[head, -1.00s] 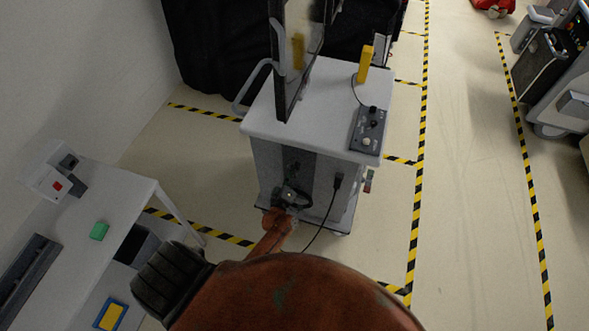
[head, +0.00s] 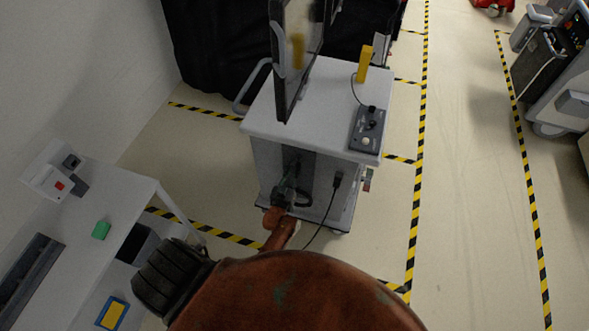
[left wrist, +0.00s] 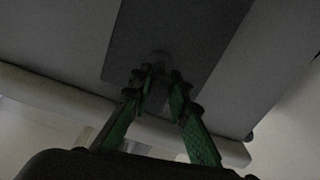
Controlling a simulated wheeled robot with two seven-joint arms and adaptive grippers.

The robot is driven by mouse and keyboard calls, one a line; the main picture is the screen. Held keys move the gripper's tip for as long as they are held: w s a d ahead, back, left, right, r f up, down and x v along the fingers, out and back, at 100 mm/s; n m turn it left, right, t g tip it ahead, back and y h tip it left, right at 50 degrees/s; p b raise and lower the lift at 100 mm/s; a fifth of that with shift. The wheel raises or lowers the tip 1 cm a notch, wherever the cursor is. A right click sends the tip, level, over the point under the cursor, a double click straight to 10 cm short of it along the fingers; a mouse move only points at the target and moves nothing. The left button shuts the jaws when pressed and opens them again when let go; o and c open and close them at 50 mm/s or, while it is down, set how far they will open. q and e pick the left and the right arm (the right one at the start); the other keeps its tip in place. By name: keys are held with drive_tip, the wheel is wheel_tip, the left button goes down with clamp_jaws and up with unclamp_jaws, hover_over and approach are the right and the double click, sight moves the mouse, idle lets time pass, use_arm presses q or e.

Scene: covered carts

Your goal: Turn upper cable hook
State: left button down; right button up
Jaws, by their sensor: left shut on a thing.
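The cart (head: 262,128) stands in the middle of the head view, with a dark panel on its front side. In the left wrist view the fingertips (left wrist: 157,72) are close together on the upper cable hook (left wrist: 161,56), a small dim grey piece on the dark panel (left wrist: 178,35). The fingers mostly hide the hook in the head view, so its exact angle cannot be told. A dark loop (head: 303,198) shows just right of the gripper, lower on the cart.
A black plug (head: 338,180) with a hanging cable is right of the gripper. A white table (head: 120,200) stands at left.

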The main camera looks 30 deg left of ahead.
use_arm(q)
drive_tip(key=shift+m, duration=0.6)
drive_tip(key=c, duration=1.8)
unclamp_jaws()
